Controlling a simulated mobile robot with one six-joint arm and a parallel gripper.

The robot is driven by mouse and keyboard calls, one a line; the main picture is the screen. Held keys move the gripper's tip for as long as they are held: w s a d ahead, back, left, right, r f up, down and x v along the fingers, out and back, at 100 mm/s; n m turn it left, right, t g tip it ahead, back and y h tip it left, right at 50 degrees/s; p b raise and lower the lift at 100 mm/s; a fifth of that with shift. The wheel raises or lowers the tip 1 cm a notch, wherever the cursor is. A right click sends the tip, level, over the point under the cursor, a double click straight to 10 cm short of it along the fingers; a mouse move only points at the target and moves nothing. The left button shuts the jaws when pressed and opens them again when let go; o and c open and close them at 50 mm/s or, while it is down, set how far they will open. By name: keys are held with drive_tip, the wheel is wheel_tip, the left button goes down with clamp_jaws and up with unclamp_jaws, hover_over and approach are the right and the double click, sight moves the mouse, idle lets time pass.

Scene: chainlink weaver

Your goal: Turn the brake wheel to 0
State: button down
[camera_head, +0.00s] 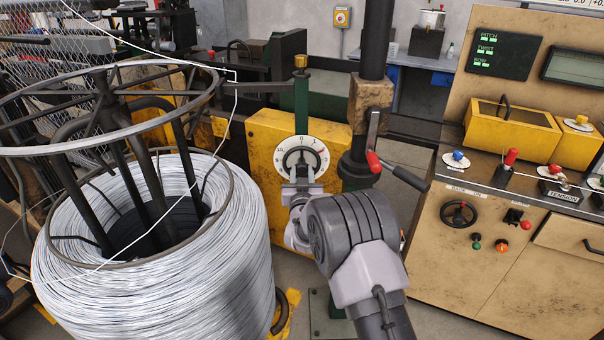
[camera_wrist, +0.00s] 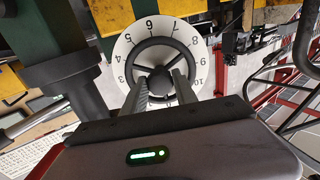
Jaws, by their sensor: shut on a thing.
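The brake wheel is a dark ringed wheel with spokes on a round white number dial (camera_head: 301,150), mounted on a yellow box (camera_head: 266,165). In the wrist view the wheel (camera_wrist: 158,47) fills the middle of the dial (camera_wrist: 122,49). My gripper (camera_head: 301,172) reaches the dial from the front. In the wrist view its two fingers (camera_wrist: 161,88) stand on either side of the wheel's lower part and are shut on it. Which number the wheel points to cannot be told.
A large wire coil (camera_head: 160,290) on a dark rack stands close at left. A red-ended crank handle (camera_head: 375,162) on a dark post is just right of the dial. A control desk (camera_head: 480,255) with knobs and levers stands at right. Bare floor shows between.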

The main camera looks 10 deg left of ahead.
drive_tip(key=n+b, duration=0.2)
drive_tip(key=shift+f+n, duration=0.15)
drive_tip(key=shift+n, duration=0.25)
drive_tip(key=n+b, duration=0.2)
drive_tip(key=shift+n, duration=0.3)
drive_tip(key=n, duration=0.3)
drive_tip(key=n+b, duration=0.1)
drive_tip(key=n, duration=0.2)
drive_tip(key=shift+d+r, duration=0.1)
drive_tip(key=shift+r, duration=0.1)
drive_tip(key=shift+n+b, duration=0.3)
drive_tip(key=shift+n, duration=0.1)
drive_tip(key=c, duration=1)
unclamp_jaws()
drive_tip(key=shift+o, duration=0.2)
